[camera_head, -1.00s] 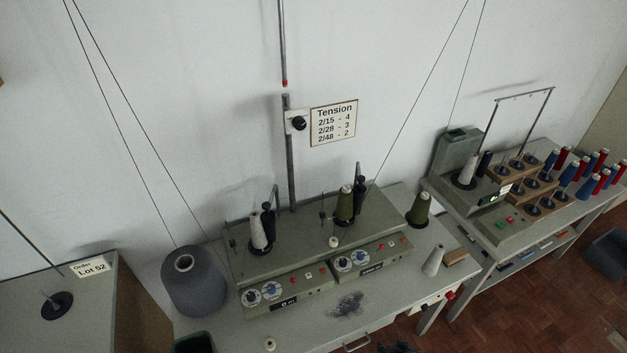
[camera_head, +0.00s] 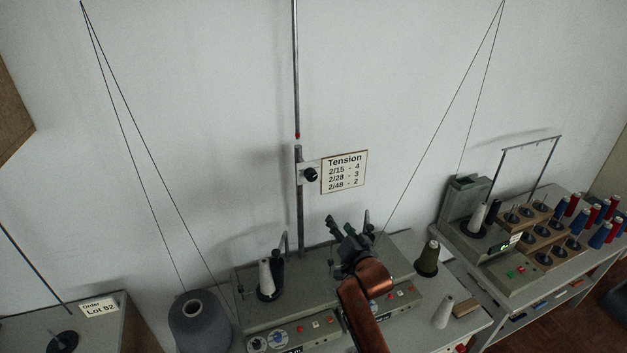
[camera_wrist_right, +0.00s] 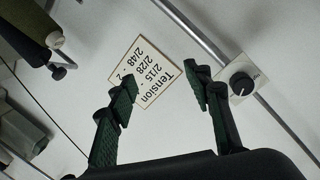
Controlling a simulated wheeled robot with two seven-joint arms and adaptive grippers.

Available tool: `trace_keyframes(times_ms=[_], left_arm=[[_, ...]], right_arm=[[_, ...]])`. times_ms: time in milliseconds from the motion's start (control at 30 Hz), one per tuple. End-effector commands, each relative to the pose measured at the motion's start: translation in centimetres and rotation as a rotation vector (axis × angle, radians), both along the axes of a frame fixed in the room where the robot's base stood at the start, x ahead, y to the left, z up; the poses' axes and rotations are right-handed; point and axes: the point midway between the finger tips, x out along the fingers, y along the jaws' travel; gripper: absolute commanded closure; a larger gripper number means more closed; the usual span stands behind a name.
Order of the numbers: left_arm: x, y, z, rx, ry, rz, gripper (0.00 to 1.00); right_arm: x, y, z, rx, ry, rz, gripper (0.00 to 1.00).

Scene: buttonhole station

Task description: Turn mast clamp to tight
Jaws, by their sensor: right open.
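The mast clamp is a pale block with a black knob (camera_head: 311,174) on the upright metal mast (camera_head: 299,215), left of the Tension card (camera_head: 344,172). In the right wrist view the clamp knob (camera_wrist_right: 241,84) lies just right of the right-hand finger, apart from it, with a white pointer line on its face. My right gripper (camera_head: 345,226) is raised over the winding machine, below and right of the clamp. Its green-padded fingers (camera_wrist_right: 165,95) are spread and empty, with the Tension card (camera_wrist_right: 146,72) behind them. My left gripper is not in view.
The winding machine (camera_head: 320,290) below carries a white cone (camera_head: 266,275). A large grey cone (camera_head: 199,322) stands at its left, an olive cone (camera_head: 428,258) at its right. A spool rack stands farther right.

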Motion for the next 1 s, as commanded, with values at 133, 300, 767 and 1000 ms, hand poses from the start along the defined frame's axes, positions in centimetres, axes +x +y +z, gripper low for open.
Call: trace_keyframes(times_ms=[133,300,767,1000], left_arm=[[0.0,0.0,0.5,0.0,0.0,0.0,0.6],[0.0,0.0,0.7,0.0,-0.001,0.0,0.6],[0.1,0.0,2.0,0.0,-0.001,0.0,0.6],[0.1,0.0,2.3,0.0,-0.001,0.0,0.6]], right_arm=[[0.7,4.2,9.2,0.088,-0.098,0.045,0.54],[0.7,6.0,12.8,0.126,-0.134,0.064,0.54],[5.8,8.2,13.1,0.128,-0.137,0.066,0.54],[7.5,8.9,12.9,0.129,-0.136,0.066,0.54]])
